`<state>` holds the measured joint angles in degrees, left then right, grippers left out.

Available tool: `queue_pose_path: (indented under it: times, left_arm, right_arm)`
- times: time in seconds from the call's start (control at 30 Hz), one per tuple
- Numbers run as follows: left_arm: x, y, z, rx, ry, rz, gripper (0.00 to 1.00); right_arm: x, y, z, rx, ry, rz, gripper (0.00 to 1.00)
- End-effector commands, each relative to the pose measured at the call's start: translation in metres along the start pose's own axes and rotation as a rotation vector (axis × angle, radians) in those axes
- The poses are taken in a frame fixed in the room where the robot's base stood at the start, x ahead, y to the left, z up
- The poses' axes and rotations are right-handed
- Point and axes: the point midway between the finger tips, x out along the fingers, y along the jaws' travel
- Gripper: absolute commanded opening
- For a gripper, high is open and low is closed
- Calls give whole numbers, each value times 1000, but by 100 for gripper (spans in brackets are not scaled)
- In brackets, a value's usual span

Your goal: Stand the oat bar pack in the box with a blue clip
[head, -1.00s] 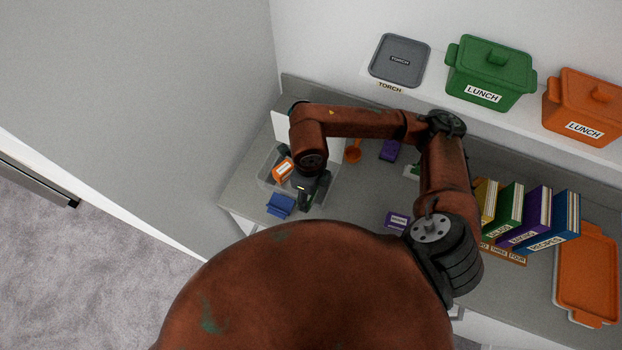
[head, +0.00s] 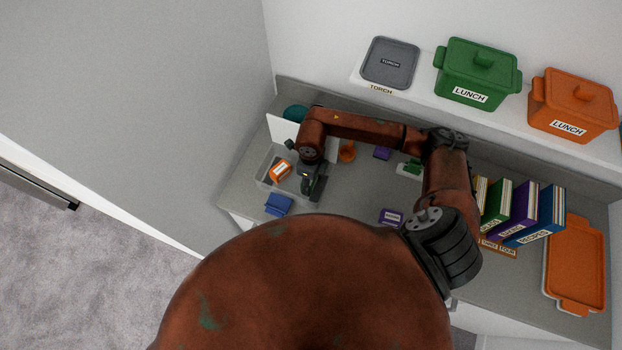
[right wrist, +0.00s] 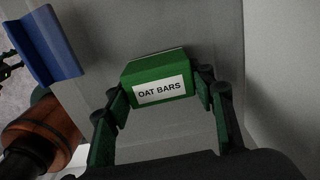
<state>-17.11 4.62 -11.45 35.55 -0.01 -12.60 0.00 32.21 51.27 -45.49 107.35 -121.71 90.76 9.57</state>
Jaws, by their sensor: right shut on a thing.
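The green oat bar pack (right wrist: 158,82), with a white OAT BARS label, is between the fingers of my right gripper (right wrist: 160,108) in the right wrist view. The gripper is shut on it. In the head view my right gripper (head: 312,186) is at the right part of a clear box (head: 264,184), and the pack cannot be made out there. A blue clip (head: 278,204) is at the box's near side; a blue piece (right wrist: 48,45) also shows at upper left in the wrist view. Whether the pack touches the box floor is unclear.
An orange pack (head: 280,171) is in the clear box. Books (head: 525,212) and an orange tray (head: 575,265) are farther right. A shelf with lidded bins is above.

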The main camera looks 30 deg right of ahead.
Motion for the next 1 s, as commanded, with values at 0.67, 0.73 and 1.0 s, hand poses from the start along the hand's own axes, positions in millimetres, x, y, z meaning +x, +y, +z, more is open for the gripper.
queue_pose_path:
  times: [0.67,0.73,1.0]
  left_arm:
    - [4,2,2,0,-3,1,40]
    - [4,1,2,0,-3,1,40]
    - [2,2,2,0,-2,1,40]
  right_arm:
    - [3,0,0,0,0,-1,67]
    - [3,0,0,0,0,-1,67]
    - [-7,-1,1,-1,-4,-3,67]
